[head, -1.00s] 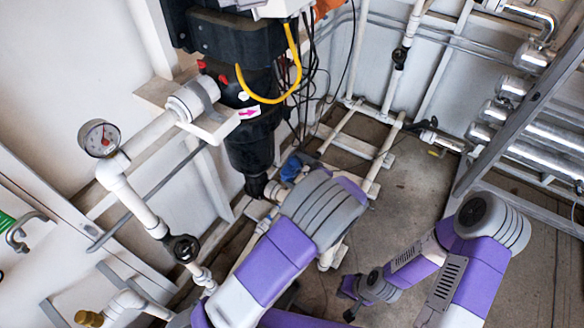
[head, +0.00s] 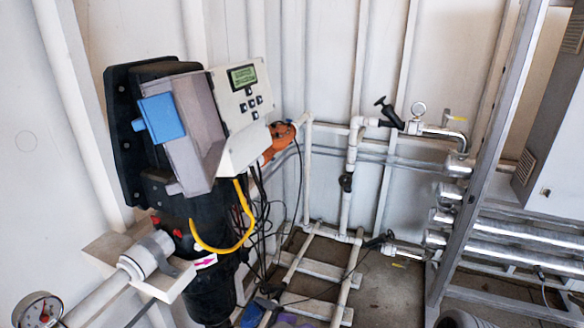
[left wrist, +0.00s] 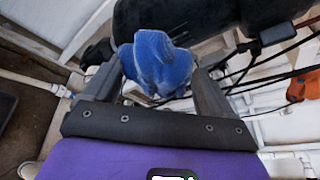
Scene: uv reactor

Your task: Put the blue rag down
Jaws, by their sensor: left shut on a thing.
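The blue rag (left wrist: 160,62) is bunched up between the two dark fingers of my left gripper (left wrist: 158,80) in the left wrist view. The left gripper is shut on it, and the rag sticks out beyond the fingertips. In the head view a small blue patch of the rag (head: 262,303) shows at the bottom edge, low beside the black reactor body. Most of my left arm is below the frame there. My right gripper is in neither current view.
The black reactor body (head: 205,250) with its control box (head: 245,105) stands at left. A yellow hose (head: 228,245) and loose black cables hang from it. White pipes (head: 350,170) and a metal frame (head: 490,150) stand to the right. Bare floor (head: 390,295) shows between them.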

